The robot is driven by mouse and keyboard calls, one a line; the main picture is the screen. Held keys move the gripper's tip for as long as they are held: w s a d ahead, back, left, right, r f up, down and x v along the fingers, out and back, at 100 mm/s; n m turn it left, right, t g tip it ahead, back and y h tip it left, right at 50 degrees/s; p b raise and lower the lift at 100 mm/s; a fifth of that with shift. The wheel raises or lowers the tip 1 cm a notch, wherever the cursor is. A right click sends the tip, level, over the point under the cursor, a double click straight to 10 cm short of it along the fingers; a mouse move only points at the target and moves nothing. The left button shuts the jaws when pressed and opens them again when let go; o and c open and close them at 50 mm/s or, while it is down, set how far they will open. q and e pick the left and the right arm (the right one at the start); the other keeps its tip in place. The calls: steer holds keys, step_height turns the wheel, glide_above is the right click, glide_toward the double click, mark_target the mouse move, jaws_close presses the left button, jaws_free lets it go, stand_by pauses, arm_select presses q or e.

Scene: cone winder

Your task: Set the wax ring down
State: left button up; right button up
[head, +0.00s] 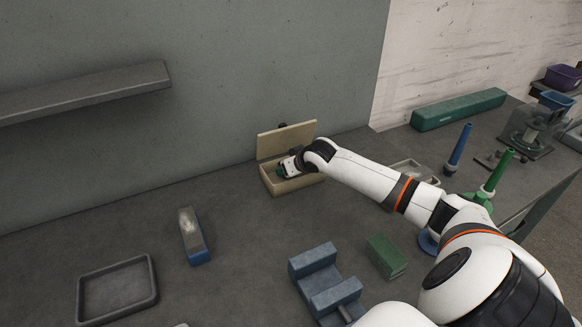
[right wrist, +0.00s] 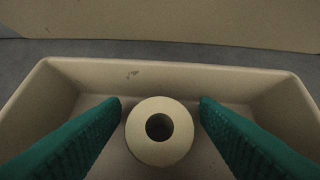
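The wax ring (right wrist: 160,155) is a pale cream ring with a dark round hole. In the right wrist view it sits inside the cream box (right wrist: 230,78), between the green fingers of my right gripper (right wrist: 159,102). The fingers stand apart with a gap on each side of the ring, so the gripper is open. In the head view my right gripper (head: 284,170) reaches over the open box (head: 296,185) by the wall, and the ring is hidden there. My left gripper is not in view.
The raised box lid (head: 286,140) stands behind the gripper. A grey tray (head: 117,290), a blue-based block (head: 192,236), a blue cradle (head: 325,280) and a green block (head: 385,257) lie on the bench. A shelf (head: 85,92) juts from the wall at left.

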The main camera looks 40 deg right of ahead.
steer(key=shift+r, duration=0.1)
steer(key=shift+s+r, duration=0.2)
steer(key=shift+r, duration=0.05)
steer(key=v, duration=1.1)
steer(key=shift+s+r, duration=0.15)
steer(key=shift+c, duration=0.6)
